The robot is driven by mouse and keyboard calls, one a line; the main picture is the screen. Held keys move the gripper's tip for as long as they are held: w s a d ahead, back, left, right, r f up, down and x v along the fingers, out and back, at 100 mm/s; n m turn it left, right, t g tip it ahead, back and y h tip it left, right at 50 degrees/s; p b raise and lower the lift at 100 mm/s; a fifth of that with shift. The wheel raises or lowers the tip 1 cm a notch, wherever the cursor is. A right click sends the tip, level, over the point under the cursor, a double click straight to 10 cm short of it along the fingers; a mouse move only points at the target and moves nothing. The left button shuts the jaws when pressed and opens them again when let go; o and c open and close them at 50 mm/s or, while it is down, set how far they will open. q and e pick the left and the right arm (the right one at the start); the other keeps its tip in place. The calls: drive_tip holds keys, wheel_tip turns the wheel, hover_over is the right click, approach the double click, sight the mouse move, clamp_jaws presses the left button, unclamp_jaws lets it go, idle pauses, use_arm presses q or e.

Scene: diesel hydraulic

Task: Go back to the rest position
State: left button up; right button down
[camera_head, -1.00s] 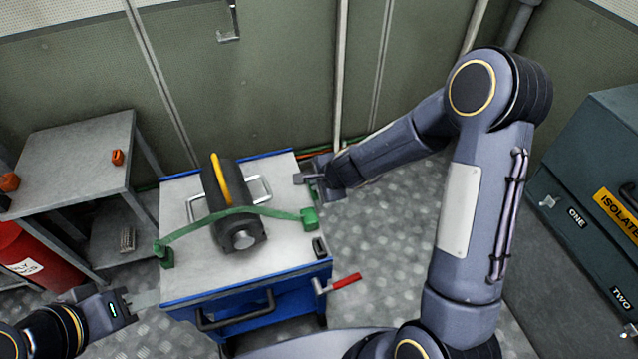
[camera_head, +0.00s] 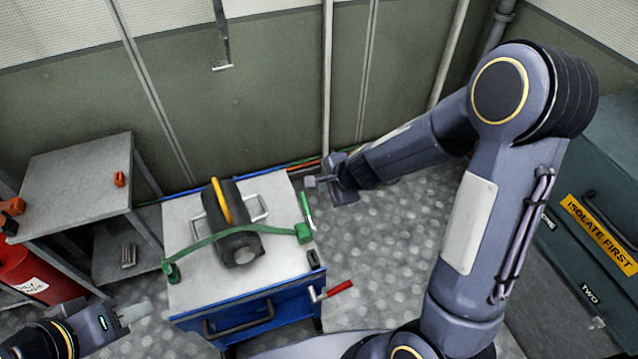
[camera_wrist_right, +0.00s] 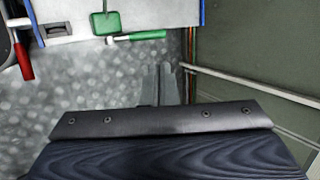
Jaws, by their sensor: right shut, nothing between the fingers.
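My right gripper (camera_head: 312,182) is shut and empty, just off the right side of the blue cart. In the right wrist view its two fingers (camera_wrist_right: 160,82) lie side by side over the metal floor, with nothing between them. My left gripper (camera_head: 134,312) is at the lower left, in front of the cart's left corner. I cannot tell whether its fingers are apart. The cart (camera_head: 188,291) carries a dark cylinder (camera_head: 240,248) with a yellow band, crossed by a green strap (camera_head: 270,229). A green-handled tool (camera_head: 306,209) is at the cart's right edge.
A red-handled lever (camera_head: 340,288) sticks out from the cart's front right. A grey shelf (camera_head: 75,180) and a red cylinder (camera_head: 25,270) stand at the left. A dark green cabinet (camera_head: 570,250) stands at the right. Floor (camera_head: 385,250) is clear between the cart and my right arm.

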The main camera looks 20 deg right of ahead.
drive_tip(key=shift+s+d+r, duration=0.1)
drive_tip(key=shift+s+r, duration=0.05)
drive_tip(key=shift+r, duration=0.05)
drive_tip(key=s+a+r+n+y, duration=0.1)
drive_tip(key=s+r+n+y, duration=0.2)
drive_tip(key=s+r+n, duration=0.95)
drive_tip(key=s+d+r+n+h, duration=0.1)
drive_tip(key=s, duration=0.5)
drive_tip(key=s+d+r+n, duration=0.1)
drive_tip(key=s+d+n, duration=0.1)
drive_tip(key=s, duration=0.4)
drive_tip(key=shift+r+g+h+p, duration=0.3)
drive_tip(key=shift+g+h+p, duration=0.05)
drive_tip(key=shift+g+h, duration=0.05)
idle(0.4)
